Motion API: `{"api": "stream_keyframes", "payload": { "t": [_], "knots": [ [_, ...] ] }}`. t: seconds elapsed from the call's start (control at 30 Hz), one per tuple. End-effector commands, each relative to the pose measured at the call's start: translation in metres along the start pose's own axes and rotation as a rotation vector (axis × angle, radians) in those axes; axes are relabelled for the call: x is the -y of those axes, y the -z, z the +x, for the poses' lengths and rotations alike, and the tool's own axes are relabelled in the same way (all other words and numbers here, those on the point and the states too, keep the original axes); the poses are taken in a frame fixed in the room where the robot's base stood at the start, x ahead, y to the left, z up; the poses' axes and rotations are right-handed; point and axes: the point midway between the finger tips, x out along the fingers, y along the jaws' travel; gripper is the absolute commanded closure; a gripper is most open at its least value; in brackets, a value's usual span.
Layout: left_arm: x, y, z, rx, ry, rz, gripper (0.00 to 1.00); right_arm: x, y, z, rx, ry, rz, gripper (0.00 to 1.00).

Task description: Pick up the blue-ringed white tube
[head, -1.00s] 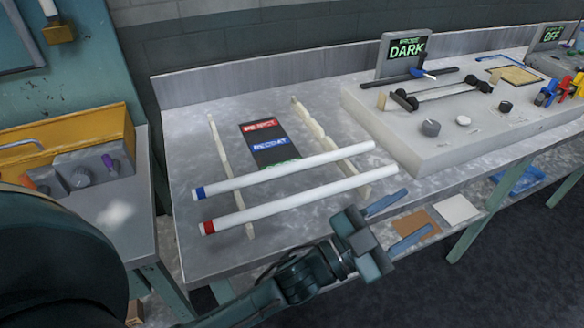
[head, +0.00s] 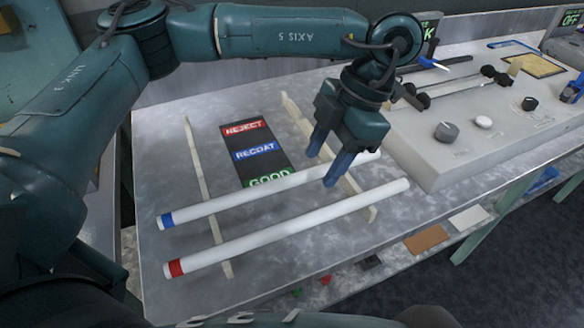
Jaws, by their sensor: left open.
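The blue-ringed white tube (head: 250,204) lies across two pale notched rails on the metal bench, its blue band at the left end. A red-ringed white tube (head: 290,231) lies nearer the front, roughly parallel to it. My left gripper (head: 322,170) is open and points down over the right part of the blue-ringed tube. Its blue fingers are apart, and the nearer finger covers a bit of that tube. I cannot tell whether the fingers touch it. My right gripper is not in view.
The left rail (head: 197,170) and right rail (head: 361,200) support the tubes. A dark card (head: 258,152) marked REJECT, RECOAT and GOOD lies behind them. A grey console (head: 470,150) with knobs stands to the right.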

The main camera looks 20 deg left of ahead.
Motion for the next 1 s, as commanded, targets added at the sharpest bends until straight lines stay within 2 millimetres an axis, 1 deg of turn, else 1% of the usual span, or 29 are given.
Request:
{"api": "stream_keyframes", "payload": {
  "t": [0.03, 0.1, 0.2, 0.27, 0.5, 0.6, 0.77, 0.83, 1.0],
  "knots": [
    [-0.013, 0.005, -0.007, -0.011, -0.056, -0.035, 0.51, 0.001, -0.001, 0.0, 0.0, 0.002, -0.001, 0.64],
    [-0.025, 0.011, -0.013, -0.025, -0.106, -0.068, 0.51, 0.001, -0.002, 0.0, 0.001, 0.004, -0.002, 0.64],
    [-0.034, 0.016, -0.009, -0.037, -0.135, -0.089, 0.51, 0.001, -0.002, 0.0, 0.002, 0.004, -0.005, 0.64],
    [-0.036, 0.017, -0.001, -0.04, -0.137, -0.092, 0.51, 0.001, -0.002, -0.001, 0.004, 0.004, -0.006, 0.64],
    [-0.041, 0.019, 0.043, -0.038, -0.134, -0.089, 0.51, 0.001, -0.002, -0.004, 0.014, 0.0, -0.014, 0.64],
    [-0.042, 0.019, 0.055, -0.037, -0.134, -0.087, 0.51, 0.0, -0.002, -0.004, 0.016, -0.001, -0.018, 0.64],
    [-0.044, 0.019, 0.065, -0.036, -0.134, -0.087, 0.51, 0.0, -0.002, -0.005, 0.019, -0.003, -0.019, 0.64],
    [-0.046, 0.019, 0.072, -0.038, -0.133, -0.087, 0.51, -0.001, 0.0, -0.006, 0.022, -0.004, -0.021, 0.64],
    [-0.052, 0.019, 0.098, -0.038, -0.133, -0.087, 0.51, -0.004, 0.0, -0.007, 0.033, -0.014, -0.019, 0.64]
  ]
}}
